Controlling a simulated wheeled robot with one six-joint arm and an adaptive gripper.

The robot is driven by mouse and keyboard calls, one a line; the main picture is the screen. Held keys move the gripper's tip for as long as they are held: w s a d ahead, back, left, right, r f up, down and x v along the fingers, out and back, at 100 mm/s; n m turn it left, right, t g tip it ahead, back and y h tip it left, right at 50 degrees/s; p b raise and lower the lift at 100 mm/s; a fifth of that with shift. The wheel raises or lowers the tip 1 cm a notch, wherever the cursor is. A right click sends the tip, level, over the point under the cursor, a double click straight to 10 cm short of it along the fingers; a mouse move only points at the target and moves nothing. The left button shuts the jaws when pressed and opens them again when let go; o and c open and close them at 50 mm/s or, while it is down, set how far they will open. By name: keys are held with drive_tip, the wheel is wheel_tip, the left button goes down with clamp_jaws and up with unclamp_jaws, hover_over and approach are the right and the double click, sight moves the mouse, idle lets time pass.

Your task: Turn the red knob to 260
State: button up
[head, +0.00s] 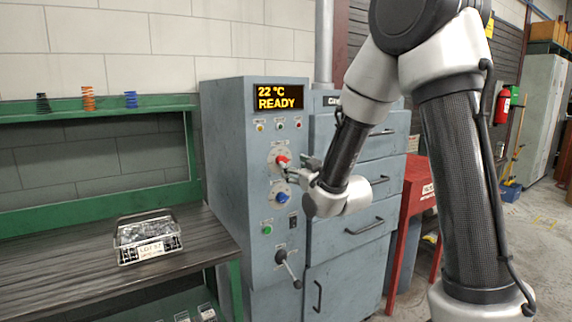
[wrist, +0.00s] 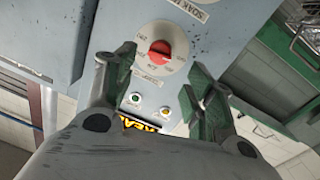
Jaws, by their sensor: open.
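The red knob (head: 283,160) is on the upper front of the grey-blue control cabinet (head: 231,190), on a round white dial. In the wrist view the red knob (wrist: 160,52) sits at the centre of the dial (wrist: 147,42); the dial's numbers are too small to read surely. My gripper (head: 296,171) is close to the panel, just right of and below the knob in the head view. In the wrist view my gripper's green-grey fingers (wrist: 160,72) are spread, with nothing between them. The knob appears ahead of them, apart from both.
The display (head: 278,97) reads 22 °C READY. A blue knob (head: 281,197), green button (head: 267,229) and black lever (head: 288,268) are below the red knob. A wire basket (head: 148,240) stands on the left bench. A red stand (head: 414,208) is to the right.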

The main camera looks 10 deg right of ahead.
drive_tip(key=x, duration=0.7)
drive_tip(key=shift+w, duration=0.2)
drive_tip(key=c, duration=1)
